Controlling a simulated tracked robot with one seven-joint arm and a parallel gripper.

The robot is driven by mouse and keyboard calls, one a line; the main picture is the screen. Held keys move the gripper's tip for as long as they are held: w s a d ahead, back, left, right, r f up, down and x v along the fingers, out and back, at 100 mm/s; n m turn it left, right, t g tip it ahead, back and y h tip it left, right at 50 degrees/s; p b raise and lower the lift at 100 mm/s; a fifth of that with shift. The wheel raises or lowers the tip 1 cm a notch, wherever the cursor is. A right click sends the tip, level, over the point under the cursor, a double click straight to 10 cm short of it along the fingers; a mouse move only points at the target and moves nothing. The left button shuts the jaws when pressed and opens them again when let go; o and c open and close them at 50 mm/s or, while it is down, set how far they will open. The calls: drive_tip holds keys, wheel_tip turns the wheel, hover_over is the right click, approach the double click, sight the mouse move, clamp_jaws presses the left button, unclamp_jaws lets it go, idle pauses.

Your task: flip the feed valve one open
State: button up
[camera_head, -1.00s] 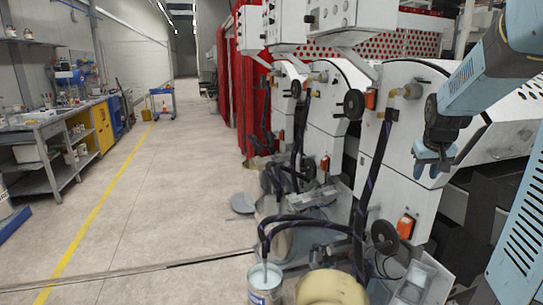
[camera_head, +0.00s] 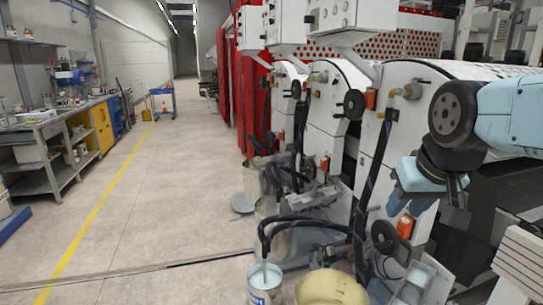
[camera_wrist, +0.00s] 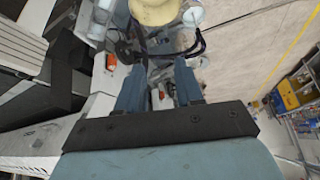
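Brass-coloured valve fittings sit where dark hoses meet the white machine panels in the head view: a near one (camera_head: 411,91) and a farther one (camera_head: 320,77). I cannot tell which is feed valve one, and the handle positions are too small to read. My gripper (camera_head: 428,207) is in front of the nearest panel, right of and lower than the near fitting, and apart from it. In the wrist view my gripper (camera_wrist: 158,76) has its two blue fingers apart with nothing held between them. No valve is clearly identifiable in the wrist view.
Orange switch boxes (camera_head: 404,226) and black handwheels (camera_head: 384,237) stick out from the panels. Dark hoses (camera_head: 368,190) run down to an open paint can (camera_head: 265,283) beside a yellowish rounded object (camera_head: 330,289). The floor aisle (camera_head: 165,210) at left is clear.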

drive_tip(key=w+d+f+h, duration=0.2)
drive_tip(key=w+d+h, duration=0.1)
drive_tip(key=w+d, duration=1.2)
drive_tip(key=w+d+f+h, duration=0.3)
drive_tip(key=w+d+h, duration=0.1)
drive_tip(key=w+d, duration=1.15)
drive_tip(key=n+t+h, duration=0.5)
drive_tip(key=n+h, duration=0.2)
drive_tip(key=n, duration=0.1)
approach(424, 82)
drive_tip(key=x, duration=0.8)
drive_tip(key=shift+w+d+f, duration=0.2)
drive_tip(key=shift+w, duration=0.05)
